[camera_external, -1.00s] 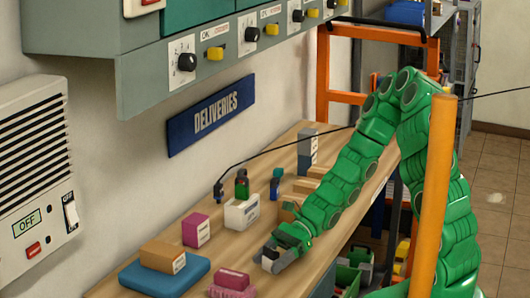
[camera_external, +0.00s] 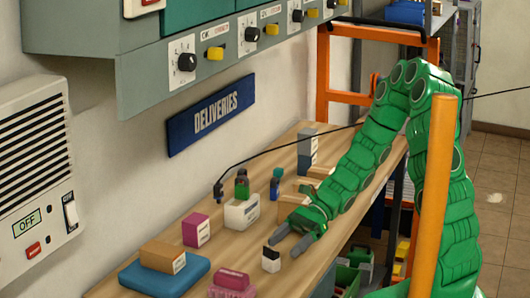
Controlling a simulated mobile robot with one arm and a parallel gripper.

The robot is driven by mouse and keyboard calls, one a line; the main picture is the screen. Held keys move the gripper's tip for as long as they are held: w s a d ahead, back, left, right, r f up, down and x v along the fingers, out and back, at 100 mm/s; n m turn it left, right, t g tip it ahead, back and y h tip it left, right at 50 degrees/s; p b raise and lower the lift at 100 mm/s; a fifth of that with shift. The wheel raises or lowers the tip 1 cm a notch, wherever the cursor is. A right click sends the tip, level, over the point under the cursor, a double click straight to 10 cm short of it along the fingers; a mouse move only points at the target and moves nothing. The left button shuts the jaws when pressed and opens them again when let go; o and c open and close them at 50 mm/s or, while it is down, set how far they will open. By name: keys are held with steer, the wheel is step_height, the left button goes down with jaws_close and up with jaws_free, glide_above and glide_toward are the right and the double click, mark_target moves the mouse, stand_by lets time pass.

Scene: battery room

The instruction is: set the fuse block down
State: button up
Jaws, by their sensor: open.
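A small block with a white body and black top (camera_external: 271,264), which I take to be the fuse block, stands upright on the wooden bench (camera_external: 222,262) near its front edge. My gripper (camera_external: 286,246), at the end of the green arm, is open and empty. Its two dark fingers point toward the block from just behind and to the right of it. A small gap seems to lie between the fingers and the block.
A blue pad (camera_external: 140,283) with a tan box (camera_external: 162,257) on it, a pink box (camera_external: 196,230) and a pink item (camera_external: 232,280) lie left of the block. A white box (camera_external: 241,212) stands behind it. An orange post (camera_external: 432,200) rises before my arm.

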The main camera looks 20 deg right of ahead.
steer(key=shift+v, duration=2.9)
steer(key=s+d+r+n+t+h, duration=0.1)
steer(key=s+d+r+n+h, duration=0.5)
steer(key=d, duration=0.5)
steer(key=s+d+r+n+t+h, duration=0.2)
steer(key=s+d+r+n+h, duration=0.4)
steer(key=s+d+r, duration=0.3)
steer(key=s+d+n, duration=0.1)
steer(key=s+d, duration=0.1)
steer(key=d, duration=0.1)
steer(key=shift+d+r, duration=0.25)
steer(key=shift+r, duration=0.05)
